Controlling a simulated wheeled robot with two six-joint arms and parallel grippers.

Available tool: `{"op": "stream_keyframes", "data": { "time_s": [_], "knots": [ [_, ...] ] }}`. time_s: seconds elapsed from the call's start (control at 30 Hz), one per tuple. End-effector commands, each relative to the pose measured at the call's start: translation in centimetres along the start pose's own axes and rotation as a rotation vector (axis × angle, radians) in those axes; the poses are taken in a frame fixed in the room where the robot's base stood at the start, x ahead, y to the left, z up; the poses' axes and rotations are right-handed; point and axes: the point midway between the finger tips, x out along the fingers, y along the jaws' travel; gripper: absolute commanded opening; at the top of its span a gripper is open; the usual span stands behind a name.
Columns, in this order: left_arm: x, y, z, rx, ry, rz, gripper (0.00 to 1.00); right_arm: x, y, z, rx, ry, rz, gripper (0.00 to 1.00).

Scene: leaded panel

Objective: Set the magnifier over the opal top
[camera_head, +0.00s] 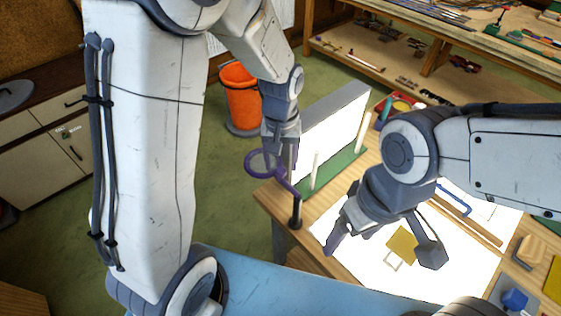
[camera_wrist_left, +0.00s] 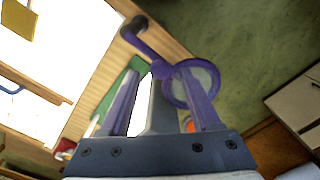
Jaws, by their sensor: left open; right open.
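The magnifier is a purple ring with a clear lens (camera_head: 262,163) on a purple arm, joined to a dark post (camera_head: 296,213) at the bench's left corner. The lens hangs out past the bench edge, over the floor. My left gripper (camera_head: 280,160) is open at the ring and arm. In the left wrist view the ring (camera_wrist_left: 192,82) shows by the right finger; I cannot tell whether they touch. The opal top (camera_head: 335,268) is the bright white glowing surface on the bench. My right gripper (camera_head: 385,242) is open and empty above it.
A white upright panel on a green base (camera_head: 335,172) stands behind the post. An orange bin (camera_head: 240,98) stands on the floor. Wooden strips and a blue-handled tool lie right.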

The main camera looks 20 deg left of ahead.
Motion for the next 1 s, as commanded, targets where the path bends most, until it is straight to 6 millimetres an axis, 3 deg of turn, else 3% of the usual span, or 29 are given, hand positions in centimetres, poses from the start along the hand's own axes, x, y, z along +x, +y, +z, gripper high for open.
{"op": "stream_keyframes", "data": {
  "time_s": [0.2, 0.47, 0.5, 0.67, 1.0],
  "knots": [
    [1.9, 0.0, 0.0, 0.001, -0.001, 0.0, 0.64, -0.4, 0.0, 0.0, -0.001, 0.0, 0.0, 0.8],
    [2.1, 0.0, 0.0, 0.001, 0.001, 0.001, 0.64, -0.4, 0.0, 0.0, -0.001, 0.0, 0.0, 0.8],
    [2.1, 0.0, 0.0, 0.001, 0.001, 0.001, 0.6, -0.4, 0.0, 0.0, -0.001, 0.0, 0.0, 0.8],
    [2.0, 0.0, 0.0, 0.001, 0.001, 0.001, 0.0, -0.4, 0.0, 0.0, -0.001, 0.0, 0.0, 0.8],
    [2.0, 0.0, 0.0, 0.001, 0.001, 0.001, 0.0, -0.4, 0.0, 0.0, -0.001, 0.0, 0.0, 0.8]
  ]
}}
